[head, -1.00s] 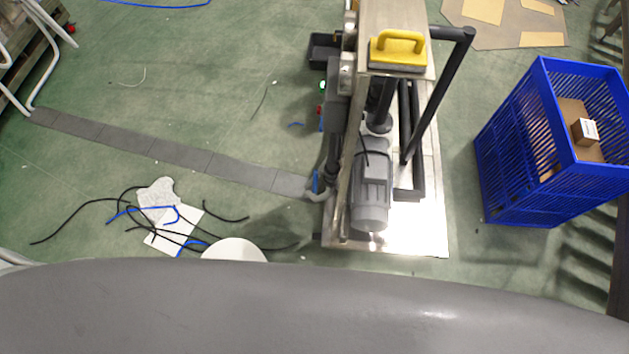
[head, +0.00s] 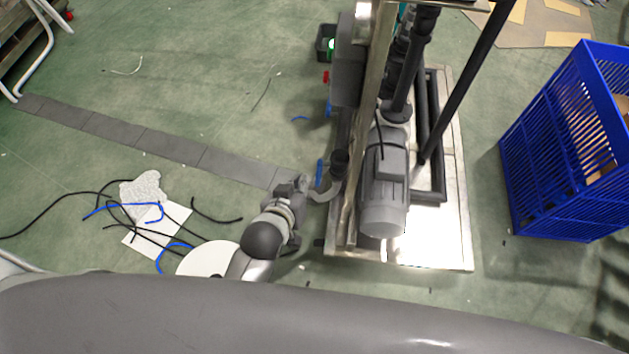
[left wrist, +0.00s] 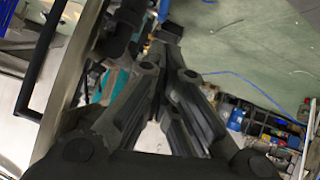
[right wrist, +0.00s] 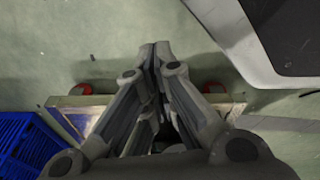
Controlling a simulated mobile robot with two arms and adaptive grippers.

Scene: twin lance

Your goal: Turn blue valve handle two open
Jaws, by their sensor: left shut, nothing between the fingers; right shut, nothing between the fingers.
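A small blue valve handle (head: 320,172) stands on the left side of the pump skid (head: 438,240) in the head view, by a curved grey pipe end. Another blue handle (head: 328,108) shows farther up the same side. I cannot tell which is number two. My left gripper (head: 299,181) is just left of the nearer handle, and contact is unclear. In the left wrist view its fingers (left wrist: 171,34) are shut and empty, with a bit of blue (left wrist: 163,9) beyond the tips. My right gripper (right wrist: 155,47) is shut and empty in the right wrist view, outside the head view.
A grey motor (head: 384,190) and dark pipes stand on the skid. A blue crate (head: 545,150) stands at right. Loose cables and a white sheet (head: 150,232) lie on the green floor at left, near a white round object (head: 205,258). A grey floor strip (head: 170,148) runs leftward.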

